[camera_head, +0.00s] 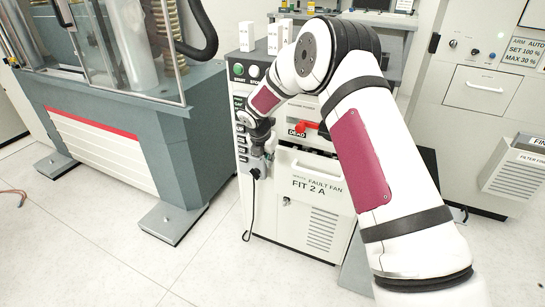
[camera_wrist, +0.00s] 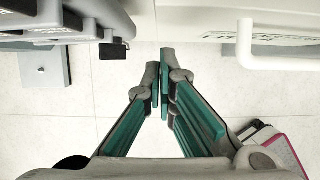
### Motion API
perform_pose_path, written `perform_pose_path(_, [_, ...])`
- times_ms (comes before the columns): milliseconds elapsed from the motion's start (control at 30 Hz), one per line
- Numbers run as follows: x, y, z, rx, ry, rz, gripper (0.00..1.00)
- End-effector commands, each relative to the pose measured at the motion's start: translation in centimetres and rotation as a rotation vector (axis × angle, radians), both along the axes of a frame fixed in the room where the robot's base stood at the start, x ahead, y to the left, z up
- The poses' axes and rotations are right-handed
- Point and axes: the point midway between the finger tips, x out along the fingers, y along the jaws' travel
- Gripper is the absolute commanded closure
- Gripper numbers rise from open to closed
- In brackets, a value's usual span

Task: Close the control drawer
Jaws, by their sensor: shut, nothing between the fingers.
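The cabinet's white front panel (camera_head: 320,198), labelled FAULT FAN and FIT 2 A, has a pale bar handle (camera_head: 315,172). I take this panel to be the control drawer's front. How far it stands out is unclear, as my arm covers part of the cabinet. In the wrist view the white handle (camera_wrist: 245,45) is at the upper right. My gripper (camera_wrist: 166,62) is shut and empty, its fingertips left of the handle and apart from it. In the head view my gripper (camera_head: 259,160) points down by the cabinet's left front edge.
A red switch handle (camera_head: 306,127) sits above the panel. A black cable hangs below my gripper. A large grey machine (camera_head: 130,130) stands left, another cabinet (camera_head: 485,90) right. Floor between is clear.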

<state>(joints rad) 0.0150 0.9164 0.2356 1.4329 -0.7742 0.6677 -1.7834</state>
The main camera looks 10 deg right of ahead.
Motion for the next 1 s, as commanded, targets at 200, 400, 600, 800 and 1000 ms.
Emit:
perform_pose_path(200, [-1.5, 1.7, 3.8, 0.001, -0.004, 0.000, 1.00])
perform_pose_path(400, [-2.7, 2.6, 7.2, 0.000, -0.002, -0.001, 1.00])
perform_pose_path(600, [-3.3, 3.1, 9.0, 0.001, -0.001, -0.001, 1.00])
perform_pose_path(800, [-3.5, 3.1, 9.1, -0.003, 0.005, 0.001, 1.00])
perform_pose_path(1000, [-8.3, 0.5, 1.7, -0.226, 0.188, 0.058, 1.00])
